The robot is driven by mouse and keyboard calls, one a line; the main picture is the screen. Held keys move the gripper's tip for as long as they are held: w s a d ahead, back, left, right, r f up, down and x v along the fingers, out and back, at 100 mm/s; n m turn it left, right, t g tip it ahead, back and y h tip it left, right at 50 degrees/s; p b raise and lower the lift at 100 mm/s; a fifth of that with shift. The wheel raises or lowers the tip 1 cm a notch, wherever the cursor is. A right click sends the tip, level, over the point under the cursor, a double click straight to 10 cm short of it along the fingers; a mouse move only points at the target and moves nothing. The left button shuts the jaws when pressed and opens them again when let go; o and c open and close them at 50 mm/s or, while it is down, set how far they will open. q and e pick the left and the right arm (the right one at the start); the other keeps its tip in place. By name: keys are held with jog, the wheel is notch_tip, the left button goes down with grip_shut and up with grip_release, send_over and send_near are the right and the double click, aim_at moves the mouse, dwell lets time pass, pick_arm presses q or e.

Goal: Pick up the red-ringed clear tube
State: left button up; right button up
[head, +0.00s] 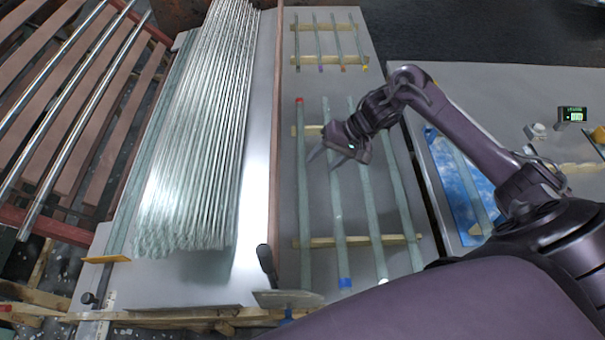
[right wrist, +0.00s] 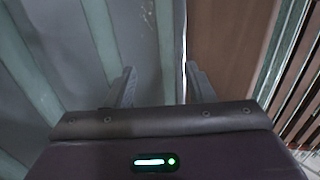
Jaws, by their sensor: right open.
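The red-ringed clear tube (head: 304,190) is the leftmost of several long tubes lying on wooden strips on the grey table. Its red ring (head: 299,100) is at its far end. My right gripper (head: 325,161) is open and empty, above the tubes, with its fingers pointing left toward the red-ringed tube. In the right wrist view its two fingers (right wrist: 160,85) stand apart, with a pale strip between them that I cannot surely tell is that tube. No red ring shows there. My left gripper is not in view.
Neighbouring tubes lie to the right, one with a blue ring (head: 345,283). Wooden strips (head: 350,241) support them. A dense bundle of glass tubes (head: 200,130) lies to the left, beyond a brown rail (head: 277,130). A trowel (head: 287,298) lies at the near edge.

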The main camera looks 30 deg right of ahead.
aim_at(305, 176)
jog(key=x, duration=0.4)
jog(key=a+x, duration=0.1)
jog(key=x, duration=0.1)
jog(key=shift+s+a, duration=0.2)
jog(key=shift+s, duration=0.05)
grip_shut()
jog(key=shift+r, duration=0.1)
